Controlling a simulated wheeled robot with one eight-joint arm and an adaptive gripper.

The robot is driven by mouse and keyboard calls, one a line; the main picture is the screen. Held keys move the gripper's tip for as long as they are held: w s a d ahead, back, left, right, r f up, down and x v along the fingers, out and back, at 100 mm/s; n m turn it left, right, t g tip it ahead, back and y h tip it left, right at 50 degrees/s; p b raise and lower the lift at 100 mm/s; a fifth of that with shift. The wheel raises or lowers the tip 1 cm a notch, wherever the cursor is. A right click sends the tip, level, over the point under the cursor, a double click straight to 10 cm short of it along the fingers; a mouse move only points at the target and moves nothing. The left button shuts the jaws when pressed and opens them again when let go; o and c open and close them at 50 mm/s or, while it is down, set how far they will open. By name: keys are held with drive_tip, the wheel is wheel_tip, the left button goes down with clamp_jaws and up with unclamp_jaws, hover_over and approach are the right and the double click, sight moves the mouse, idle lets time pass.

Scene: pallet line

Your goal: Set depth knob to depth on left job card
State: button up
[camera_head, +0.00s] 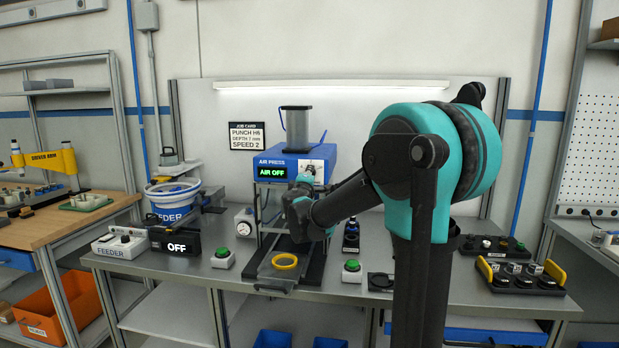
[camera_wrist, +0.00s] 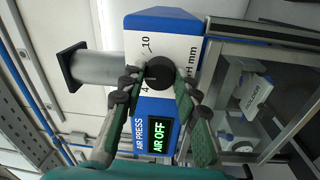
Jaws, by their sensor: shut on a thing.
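The job card (camera_head: 246,136) hangs on the back panel left of the press and reads PUNCH H6, DEPTH 7 mm, SPEED 2. The blue and white air press (camera_head: 277,161) shows AIR OFF in green. Its round dark depth knob (camera_wrist: 160,72) is on the white dial face; "4", "10" and part of "mm" show around it. My gripper (camera_head: 306,180) is at the press front, its fingers on either side of the knob and shut on it in the wrist view. The knob's pointer is too small to read, and the fingers hide part of the scale.
A yellow ring (camera_head: 284,261) lies on the press slide. Green buttons (camera_head: 222,253) and (camera_head: 351,266) stand either side. A feeder bowl (camera_head: 172,199) and OFF box (camera_head: 176,243) are left; a black tray (camera_head: 520,277) with yellow ends is right.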

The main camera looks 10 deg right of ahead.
drive_tip(key=shift+m, duration=0.3)
drive_tip(key=o, duration=1.2)
drive_tip(key=shift+c, duration=0.2)
drive_tip(key=v, duration=1.2)
drive_tip(key=shift+d+f, duration=0.1)
